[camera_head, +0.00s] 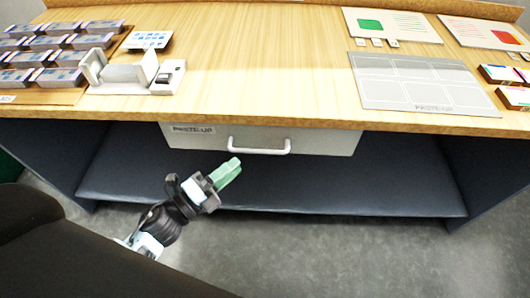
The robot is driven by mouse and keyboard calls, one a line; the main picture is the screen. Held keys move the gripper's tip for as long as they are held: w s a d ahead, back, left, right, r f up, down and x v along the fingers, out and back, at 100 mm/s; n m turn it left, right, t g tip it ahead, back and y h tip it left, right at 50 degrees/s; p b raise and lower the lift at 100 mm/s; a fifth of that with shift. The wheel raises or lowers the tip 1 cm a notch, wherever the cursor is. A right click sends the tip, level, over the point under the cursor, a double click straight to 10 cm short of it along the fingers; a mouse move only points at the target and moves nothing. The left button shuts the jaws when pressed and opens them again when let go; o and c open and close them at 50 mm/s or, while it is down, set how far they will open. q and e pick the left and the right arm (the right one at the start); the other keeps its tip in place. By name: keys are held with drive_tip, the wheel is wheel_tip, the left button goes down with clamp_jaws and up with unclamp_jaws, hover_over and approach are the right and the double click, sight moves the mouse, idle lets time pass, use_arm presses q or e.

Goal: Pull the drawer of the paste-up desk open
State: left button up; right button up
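The paste-up desk (270,60) has a light wood top and dark side panels. Its pale grey drawer (330,141) sits under the front edge, with a "PASTE-UP" label at its left, and looks closed. A white bar handle (259,150) is on the drawer front. My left gripper (228,173) has green fingertips and is just below and left of the handle in the picture, apart from it as far as I can see. The fingers look close together, but their gap is not clear. My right gripper is not in view.
A dark shelf (330,190) lies below the drawer. On the desk top are a tray of several stacked blocks (55,50), a white holder (125,72), a grey paste-up board (420,82) and cards (392,24). The grey floor (330,260) in front is clear.

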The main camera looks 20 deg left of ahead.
sight(254, 150)
use_arm(q)
drive_tip(key=shift+x, duration=3.85)
clamp_jaws()
